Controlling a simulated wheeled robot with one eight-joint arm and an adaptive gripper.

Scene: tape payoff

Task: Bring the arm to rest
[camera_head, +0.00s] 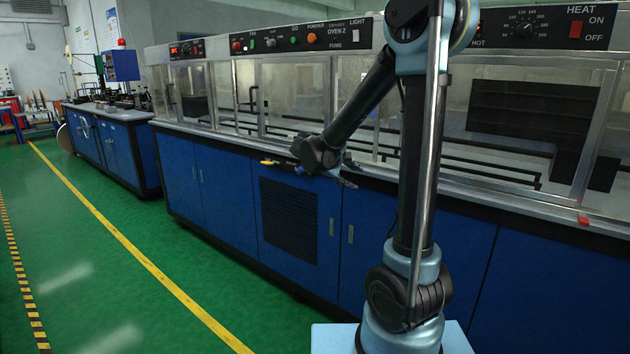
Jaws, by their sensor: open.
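My arm stands at the right of the view, its base on a light blue block. It rises past the top edge, and a dark forearm comes back down to the left. My gripper (346,174) is at the end of the forearm, in front of the cabinet's top edge. It is small in the picture and points to the right. Its fingers look apart, and I see nothing held between them. Part of the arm above is cut off by the picture's top edge.
A long oven bench with blue cabinet doors (222,198) runs close behind my arm. Its glazed upper part carries control panels (300,38). A red piece (584,220) lies on the ledge at right. Green floor (75,260) with a yellow line is clear at left.

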